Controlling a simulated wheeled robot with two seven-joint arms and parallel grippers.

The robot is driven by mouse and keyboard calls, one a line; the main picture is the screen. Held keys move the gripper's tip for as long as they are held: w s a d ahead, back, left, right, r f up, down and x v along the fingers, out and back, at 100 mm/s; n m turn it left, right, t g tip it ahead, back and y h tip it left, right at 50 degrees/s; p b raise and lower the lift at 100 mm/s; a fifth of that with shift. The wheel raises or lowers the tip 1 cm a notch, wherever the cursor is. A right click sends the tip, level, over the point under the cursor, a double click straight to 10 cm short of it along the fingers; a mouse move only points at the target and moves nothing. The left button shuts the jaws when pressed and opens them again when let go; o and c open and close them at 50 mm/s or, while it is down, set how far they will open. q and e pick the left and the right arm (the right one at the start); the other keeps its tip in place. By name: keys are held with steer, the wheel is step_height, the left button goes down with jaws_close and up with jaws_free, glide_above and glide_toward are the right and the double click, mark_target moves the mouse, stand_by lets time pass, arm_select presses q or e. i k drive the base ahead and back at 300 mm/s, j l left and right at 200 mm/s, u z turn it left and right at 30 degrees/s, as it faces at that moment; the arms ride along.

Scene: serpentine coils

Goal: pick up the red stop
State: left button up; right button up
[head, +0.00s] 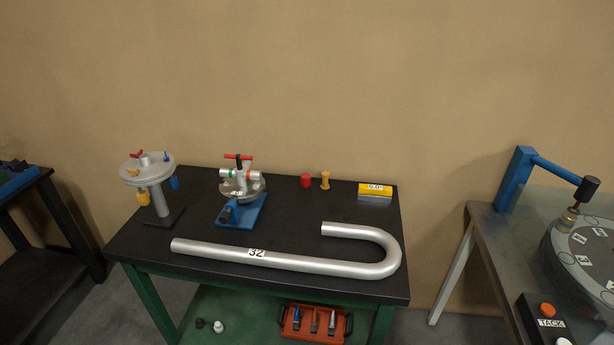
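The red stop (306,181) is a small red cylinder standing on the black tabletop, toward the back edge and right of the middle. Neither of my grippers shows in the head view, so nothing is seen near or touching the red stop.
A silver J-shaped pipe (290,262) marked 32 lies along the table's front (150,232). A clamp fixture on a blue base (241,210) and a round stand (158,200) are to the left. A yellow-topped block (375,191) sits right. Clear tabletop surrounds the stop's front.

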mark_target(305, 178)
steer(key=i+l+z, duration=0.2)
steer(key=i+z, duration=0.2)
steer(key=i+l+z, duration=0.1)
steer(key=i+z, duration=0.3)
